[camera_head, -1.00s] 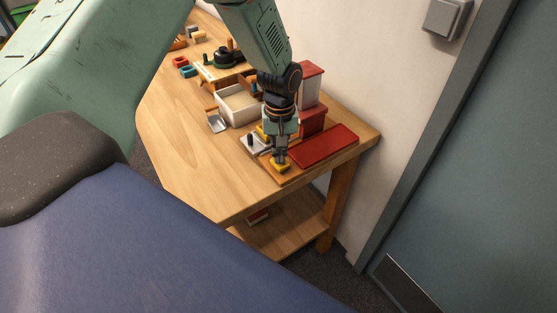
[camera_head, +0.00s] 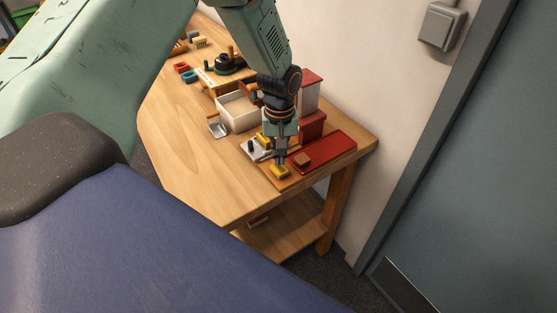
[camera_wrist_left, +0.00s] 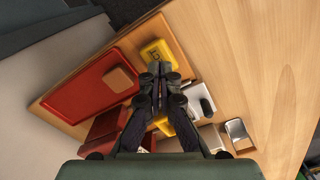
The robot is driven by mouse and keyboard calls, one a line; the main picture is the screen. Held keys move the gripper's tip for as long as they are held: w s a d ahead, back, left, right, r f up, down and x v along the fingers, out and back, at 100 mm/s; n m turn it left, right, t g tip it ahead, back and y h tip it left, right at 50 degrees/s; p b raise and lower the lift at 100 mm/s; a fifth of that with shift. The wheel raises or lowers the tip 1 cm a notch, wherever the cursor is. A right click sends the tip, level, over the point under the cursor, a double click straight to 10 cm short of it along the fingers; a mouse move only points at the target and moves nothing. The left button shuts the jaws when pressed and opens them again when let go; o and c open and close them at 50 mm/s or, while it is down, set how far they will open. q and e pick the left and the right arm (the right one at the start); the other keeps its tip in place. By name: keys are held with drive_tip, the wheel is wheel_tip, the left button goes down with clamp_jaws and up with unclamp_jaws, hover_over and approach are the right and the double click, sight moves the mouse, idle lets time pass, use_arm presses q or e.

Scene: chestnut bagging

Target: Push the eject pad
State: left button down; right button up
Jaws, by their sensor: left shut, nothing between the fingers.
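The yellow pad (camera_head: 280,172) sits at the front corner of the wooden board (camera_head: 292,182); I take it for the eject pad. It also shows in the left wrist view (camera_wrist_left: 153,47), with dark marking on top. My left gripper (camera_head: 281,162) is shut and empty, pointing down at the pad; its tips (camera_wrist_left: 159,70) are right by the pad's edge. I cannot tell whether they touch it. A small brown block (camera_head: 299,159) lies on the red tray (camera_head: 335,148) beside the gripper, and shows in the wrist view (camera_wrist_left: 119,79). My right gripper is not in view.
A red and white box unit (camera_head: 311,92) stands behind the gripper. A silver plate (camera_head: 256,150) with a dark knob and a cream bin (camera_head: 238,112) are to the left. The table's front left (camera_head: 205,170) is bare. A wall and door are at right.

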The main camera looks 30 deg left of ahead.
use_arm(q)
wheel_tip(320, 180, up, 5)
drive_tip(key=p, duration=0.4)
drive_tip(key=shift+f, duration=0.1)
drive_tip(key=shift+s+d+f, duration=0.1)
drive_tip(key=s+d+f+m, duration=0.25)
drive_tip(key=s+f, duration=0.25)
drive_tip(key=s, duration=0.3)
drive_tip(key=s+d+f+m, duration=0.1)
drive_tip(key=s+d+f, duration=0.3)
drive_tip(key=s+f, duration=0.3)
drive_tip(key=s+d+r+m, duration=0.2)
drive_tip(key=s+m, duration=0.1)
drive_tip(key=s, duration=1.4)
wheel_tip(320, 180, down, 21)
drive_tip(key=b, duration=2.1)
drive_tip(key=shift+w+a, duration=0.2)
drive_tip(key=shift+a, duration=0.05)
